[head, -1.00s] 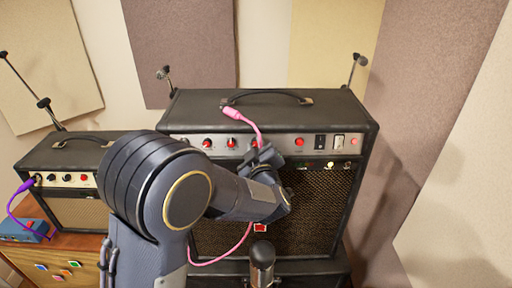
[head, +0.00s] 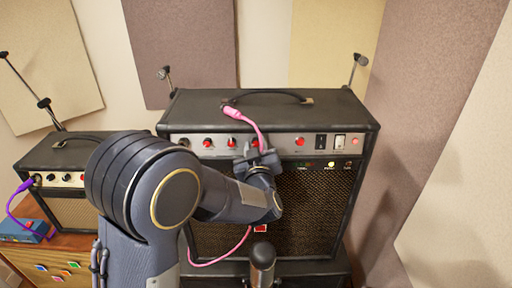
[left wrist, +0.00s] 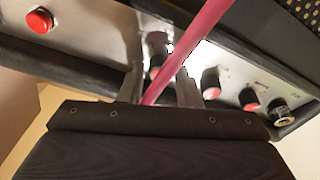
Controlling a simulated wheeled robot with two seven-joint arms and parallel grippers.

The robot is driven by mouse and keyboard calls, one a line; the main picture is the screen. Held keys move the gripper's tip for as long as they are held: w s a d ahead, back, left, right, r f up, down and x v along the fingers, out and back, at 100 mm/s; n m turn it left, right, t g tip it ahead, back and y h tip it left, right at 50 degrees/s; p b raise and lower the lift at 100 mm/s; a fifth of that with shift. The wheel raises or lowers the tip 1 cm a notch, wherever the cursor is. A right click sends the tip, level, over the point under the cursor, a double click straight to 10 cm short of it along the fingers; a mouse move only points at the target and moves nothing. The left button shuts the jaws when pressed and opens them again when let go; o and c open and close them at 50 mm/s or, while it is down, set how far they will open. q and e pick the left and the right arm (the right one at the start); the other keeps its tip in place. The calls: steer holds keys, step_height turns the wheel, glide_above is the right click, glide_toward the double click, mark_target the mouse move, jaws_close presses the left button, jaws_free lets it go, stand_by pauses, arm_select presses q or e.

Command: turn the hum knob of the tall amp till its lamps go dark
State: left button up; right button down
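The tall amp (head: 352,203) stands upright at the back, its silver control strip (head: 272,141) facing me. Along the strip are several knobs, with a separate red-capped knob (head: 299,141) to the right; it also shows in the left wrist view (left wrist: 40,20). I cannot read which is labelled hum. Small lamps sit below the strip; one lamp (head: 331,164) glows yellow. My left gripper (head: 256,158) is at the strip, fingers apart. My right gripper is out of view.
A pink cable (head: 247,119) hangs over the amp's front and crosses before the knob in the left wrist view (left wrist: 187,50). A microphone (head: 262,256) stands in front. A smaller amp (head: 75,155) with a purple cable (head: 12,205) is at left.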

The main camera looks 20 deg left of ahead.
arm_select(q)
steer(key=b+v, duration=0.1)
steer(key=v, duration=0.6)
steer(key=shift+s+b, duration=0.4)
steer(key=shift+d, duration=0.1)
steer(key=w+n+y, duration=0.1)
steer(key=w+n, duration=0.1)
steer(key=n, duration=0.1)
steer(key=w+a+n+g+y+b, duration=0.1)
steer(key=w+n, duration=0.2)
steer(key=w+a+n, duration=0.1)
steer(key=w+n, duration=0.1)
steer(key=n, duration=0.1)
steer(key=shift+w+a+r+g+y, duration=0.1)
steer(key=shift+w+g+y, duration=0.2)
steer(key=shift+y, duration=0.1)
